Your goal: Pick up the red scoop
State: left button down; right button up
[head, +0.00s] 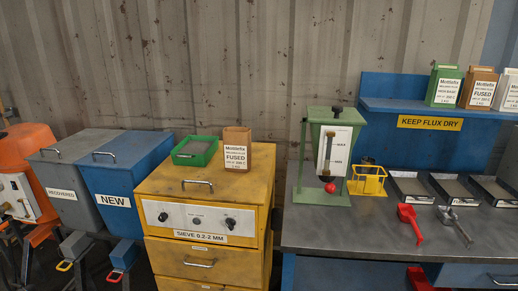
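The red scoop (408,216) lies on the dark top of the workbench (325,234) at the right. Its wide end is toward the back and its handle points toward the front edge. It lies apart from the grey metal scoop (453,224) to its right. Neither of my grippers is in the head view.
Behind the scoops are several shallow dark trays (410,188). A yellow sieve cabinet (205,200) stands left of the bench. The bench's front left is clear.

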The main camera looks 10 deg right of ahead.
aim_at(406, 212)
jog(key=z, duration=1.45)
